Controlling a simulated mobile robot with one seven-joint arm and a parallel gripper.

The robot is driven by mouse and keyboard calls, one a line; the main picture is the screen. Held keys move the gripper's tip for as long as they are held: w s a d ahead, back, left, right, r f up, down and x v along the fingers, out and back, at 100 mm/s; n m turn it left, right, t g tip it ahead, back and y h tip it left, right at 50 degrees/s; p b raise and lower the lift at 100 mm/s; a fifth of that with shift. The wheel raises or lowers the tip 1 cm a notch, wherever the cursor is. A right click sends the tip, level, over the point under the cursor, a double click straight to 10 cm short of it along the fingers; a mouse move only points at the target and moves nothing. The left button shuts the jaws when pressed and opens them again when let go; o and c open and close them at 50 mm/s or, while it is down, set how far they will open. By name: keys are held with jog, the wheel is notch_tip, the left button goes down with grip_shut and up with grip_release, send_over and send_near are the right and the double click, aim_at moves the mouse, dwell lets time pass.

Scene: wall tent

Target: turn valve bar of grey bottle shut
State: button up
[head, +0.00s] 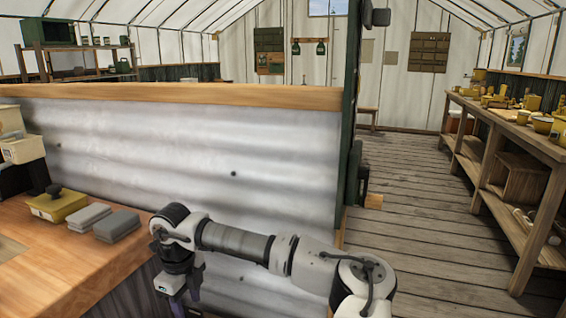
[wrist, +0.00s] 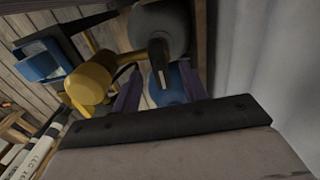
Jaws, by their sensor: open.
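In the wrist view, a rounded dark grey body (wrist: 165,28), which looks like the grey bottle, is at the top centre. A short dark bar with a pale end (wrist: 160,66), probably its valve bar, is just below it; I cannot tell how far it is turned. My gripper (wrist: 162,76) is open, its two purple fingers on either side of the bar's lower end in the picture; I cannot tell whether they touch it. In the head view my gripper (head: 187,300) hangs beside the counter's end, partly cut off. The bottle does not show there.
A yellow rounded body (wrist: 88,84) and a blue one (wrist: 168,86) are close to the fingers. A blue object (wrist: 40,62) lies at upper left. A wooden counter (head: 95,265) and corrugated partition (head: 230,150) flank my arm. Planked floor (head: 420,230) is open at right.

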aim_at(189, 311)
jog(key=shift+r+p, duration=1.25)
jog(key=shift+r, duration=1.45)
